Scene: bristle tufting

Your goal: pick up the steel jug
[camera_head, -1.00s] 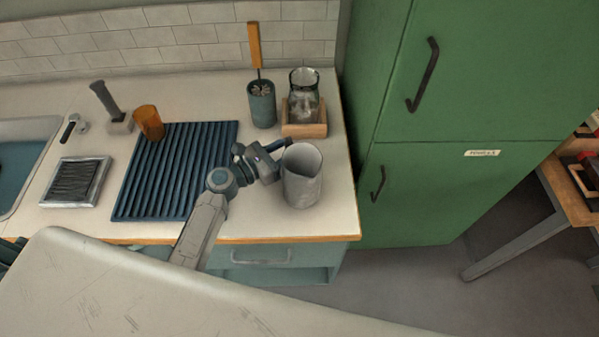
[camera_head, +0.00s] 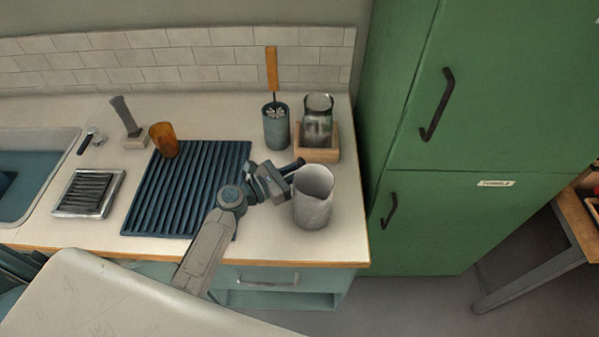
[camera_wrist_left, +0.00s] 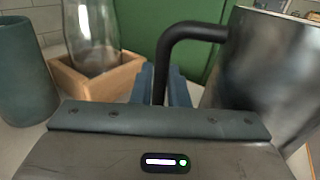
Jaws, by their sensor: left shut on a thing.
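The steel jug (camera_head: 313,200) stands upright near the right front of the counter, its open mouth upward. In the left wrist view the jug (camera_wrist_left: 265,75) fills the right side, and its black handle (camera_wrist_left: 190,32) runs down between my fingers. My left gripper (camera_head: 280,178) reaches in from the left and is shut on that handle; its blue-grey fingers (camera_wrist_left: 174,88) show in the wrist view. The jug's base seems at counter level; I cannot tell if it is clear of the surface. My right gripper is not in view.
Behind the jug are a glass jar in a wooden holder (camera_head: 317,152) and a teal cup (camera_head: 276,130) with a brush. A ribbed blue mat (camera_head: 185,190) and an amber cup (camera_head: 164,139) lie left. A green fridge (camera_head: 430,220) stands right of the counter.

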